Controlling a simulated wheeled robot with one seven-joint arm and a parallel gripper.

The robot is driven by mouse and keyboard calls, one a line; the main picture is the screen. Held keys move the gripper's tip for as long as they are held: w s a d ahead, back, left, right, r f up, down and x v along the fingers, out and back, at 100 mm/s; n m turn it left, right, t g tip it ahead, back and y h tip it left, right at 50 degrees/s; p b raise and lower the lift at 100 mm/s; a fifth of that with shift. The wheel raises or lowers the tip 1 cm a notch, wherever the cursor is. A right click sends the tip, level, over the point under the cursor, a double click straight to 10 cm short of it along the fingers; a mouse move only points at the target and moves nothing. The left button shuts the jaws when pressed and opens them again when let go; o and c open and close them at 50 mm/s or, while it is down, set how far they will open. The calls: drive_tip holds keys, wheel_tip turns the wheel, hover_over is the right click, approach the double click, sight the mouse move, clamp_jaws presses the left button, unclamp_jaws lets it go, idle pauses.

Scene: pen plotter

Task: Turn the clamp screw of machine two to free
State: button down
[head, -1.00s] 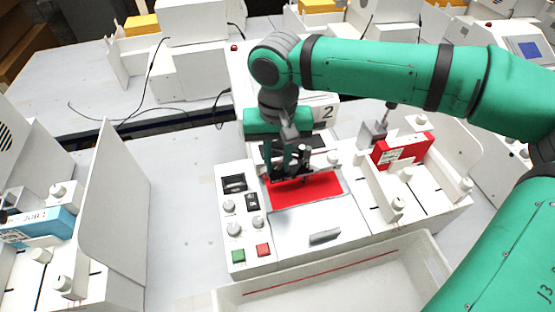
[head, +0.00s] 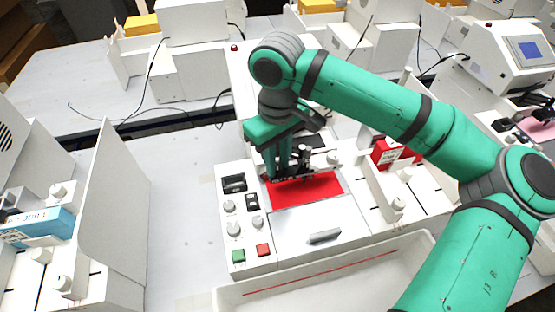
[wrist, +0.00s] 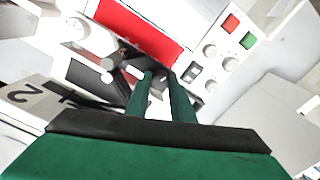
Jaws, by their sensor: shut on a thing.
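Machine two is a white plotter (head: 290,225) with a red sheet (head: 320,187) on its bed. Its "2" label (wrist: 22,93) shows upside down in the wrist view. A dark pen carriage (head: 304,160) stands at the back edge of the red sheet; it also shows in the wrist view (wrist: 128,57). My gripper (head: 278,163) points down at the carriage's left side. In the wrist view its two green fingers (wrist: 161,73) are close together at the carriage, shut on the clamp screw, which is mostly hidden between the fingertips.
A control panel with knobs and green and red buttons (head: 263,250) lies left of the bed. A red box (head: 392,153) sits in the right-hand rack. A white tray (head: 330,285) stands in front. A tall white panel (head: 110,215) stands to the left.

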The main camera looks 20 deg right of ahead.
sight(278, 166)
drive_tip(key=n, duration=1.2)
drive_tip(key=shift+n, duration=0.4)
idle(0.3)
drive_tip(key=c, duration=1.5)
unclamp_jaws()
drive_tip(key=shift+c, duration=0.2)
drive_tip(key=shift+r, duration=0.1)
wheel_tip(278, 166, up, 11)
drive_tip(key=shift+f, duration=0.2)
